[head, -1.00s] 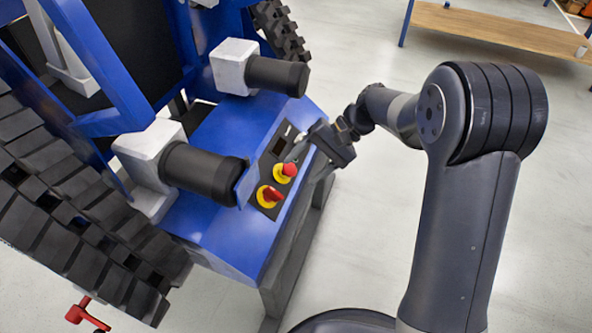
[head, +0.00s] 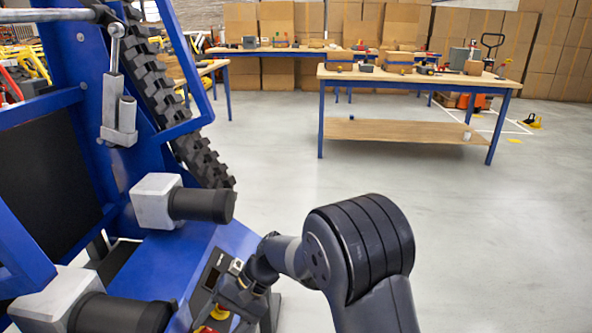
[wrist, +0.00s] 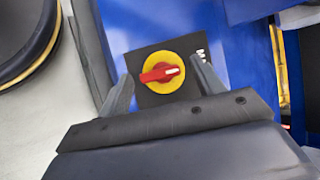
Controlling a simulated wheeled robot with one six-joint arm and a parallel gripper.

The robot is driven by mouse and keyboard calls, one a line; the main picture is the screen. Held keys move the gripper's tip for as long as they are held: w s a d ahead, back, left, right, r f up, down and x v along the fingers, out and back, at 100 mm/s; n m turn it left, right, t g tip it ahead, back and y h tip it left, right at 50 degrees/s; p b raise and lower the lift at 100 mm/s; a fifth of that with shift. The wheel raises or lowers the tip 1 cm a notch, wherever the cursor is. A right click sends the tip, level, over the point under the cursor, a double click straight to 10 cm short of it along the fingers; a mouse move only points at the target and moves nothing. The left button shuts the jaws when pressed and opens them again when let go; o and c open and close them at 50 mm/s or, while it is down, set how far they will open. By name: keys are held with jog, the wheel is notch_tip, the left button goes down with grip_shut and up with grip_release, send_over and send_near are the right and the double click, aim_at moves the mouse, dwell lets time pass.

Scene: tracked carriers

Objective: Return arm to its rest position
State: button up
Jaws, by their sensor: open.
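My gripper (head: 236,302) is low in the head view, in front of the control panel of the blue tracked carrier (head: 215,240). In the wrist view my gripper (wrist: 161,70) is open, its two fingers apart on either side of a red rotary switch (wrist: 161,73) on a yellow disc. The fingers hold nothing; I cannot tell how far they are from the panel. The switch handle lies roughly crosswise in the wrist view. In the head view my gripper hides most of the panel, and only a bit of yellow and red shows below it.
Black cylinders on grey blocks (head: 157,201) stick out beside the panel. A black track (head: 165,100) rises behind. A workbench (head: 420,77) with a lower shelf stands at the back. Cardboard boxes (head: 555,50) line the far wall.

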jog(key=shift+x, duration=0.85)
